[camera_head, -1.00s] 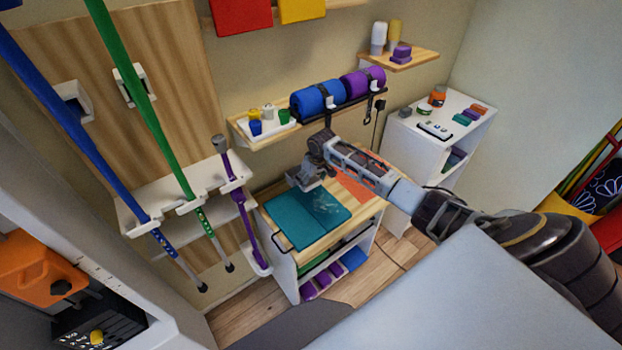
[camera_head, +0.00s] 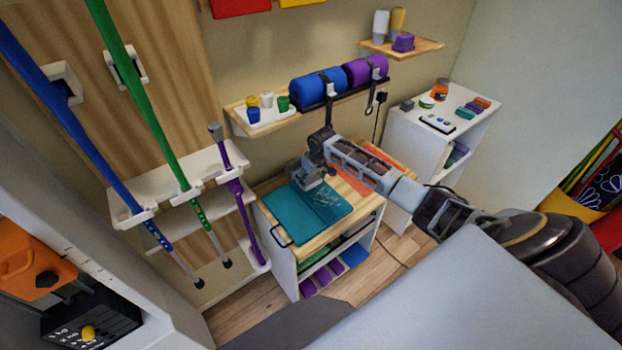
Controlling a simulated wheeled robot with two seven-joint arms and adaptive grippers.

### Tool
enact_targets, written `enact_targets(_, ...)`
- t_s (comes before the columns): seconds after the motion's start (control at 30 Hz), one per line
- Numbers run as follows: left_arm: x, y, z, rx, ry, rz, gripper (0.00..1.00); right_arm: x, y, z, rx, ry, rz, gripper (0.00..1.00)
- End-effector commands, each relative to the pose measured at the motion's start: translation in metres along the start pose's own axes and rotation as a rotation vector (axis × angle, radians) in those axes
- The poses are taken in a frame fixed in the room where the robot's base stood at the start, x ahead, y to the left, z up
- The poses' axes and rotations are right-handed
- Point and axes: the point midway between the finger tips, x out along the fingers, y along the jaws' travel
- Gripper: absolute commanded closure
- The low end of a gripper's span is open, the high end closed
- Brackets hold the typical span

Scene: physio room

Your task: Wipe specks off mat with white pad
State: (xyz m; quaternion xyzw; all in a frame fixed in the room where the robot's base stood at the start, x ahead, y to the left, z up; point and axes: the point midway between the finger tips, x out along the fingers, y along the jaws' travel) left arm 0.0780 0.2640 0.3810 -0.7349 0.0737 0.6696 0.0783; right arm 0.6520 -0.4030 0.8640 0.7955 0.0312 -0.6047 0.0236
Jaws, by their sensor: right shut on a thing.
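The teal mat (camera_head: 290,222) lies on the wooden top of a small cart. Pale specks (camera_head: 327,199) show on its right part. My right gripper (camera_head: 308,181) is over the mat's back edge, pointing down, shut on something. The white pad is mostly hidden under the gripper; a pale edge (camera_head: 305,187) shows there. I cannot tell if it touches the mat. My left gripper is not in view.
An orange mat (camera_head: 377,158) lies at the cart's right, behind my right arm. A wall shelf (camera_head: 240,117) with blue and purple rolls is just above and behind. Canes stand in a rack (camera_head: 170,187) to the left. A white cabinet (camera_head: 437,148) stands right.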

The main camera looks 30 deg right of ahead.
Motion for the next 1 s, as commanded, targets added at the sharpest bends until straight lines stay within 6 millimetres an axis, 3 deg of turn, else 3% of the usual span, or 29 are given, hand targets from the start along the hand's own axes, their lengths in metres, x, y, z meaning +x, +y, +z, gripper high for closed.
enact_targets(1.0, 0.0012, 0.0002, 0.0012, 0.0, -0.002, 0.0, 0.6, 0.0052, 0.0002, 0.0015, 0.0, 0.0, 0.0, 0.44)
